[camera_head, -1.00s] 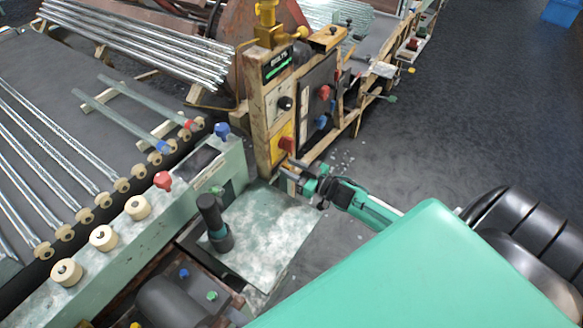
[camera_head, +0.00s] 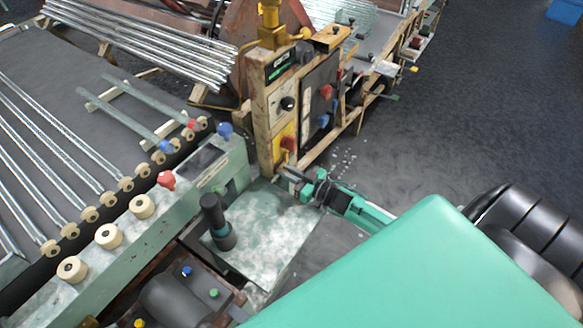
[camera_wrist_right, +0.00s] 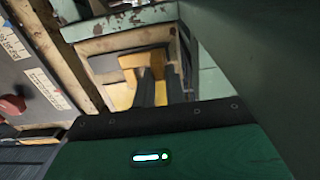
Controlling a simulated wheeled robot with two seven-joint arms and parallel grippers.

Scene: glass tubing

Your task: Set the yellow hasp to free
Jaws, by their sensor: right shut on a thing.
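A yellow plate (camera_head: 285,135) with a red-orange knob is on the lower front of the wooden-framed control panel. In the right wrist view, the yellow hasp (camera_wrist_right: 130,64) shows as yellow pieces at the fingertips. My right gripper (camera_head: 284,174) reaches in from the right, just below the yellow plate. In the wrist view its two dark fingers (camera_wrist_right: 154,88) are close together, shut on the yellow hasp. The fingers partly cover the hasp, so its exact angle cannot be told. My left gripper is not in view.
The panel (camera_head: 292,98) also carries black, red and blue knobs. A black upright handle (camera_head: 215,220) stands on the pale green surface left of my gripper. A green rail with a red knob (camera_head: 166,180) runs along the roller table. Open dark floor lies to the right.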

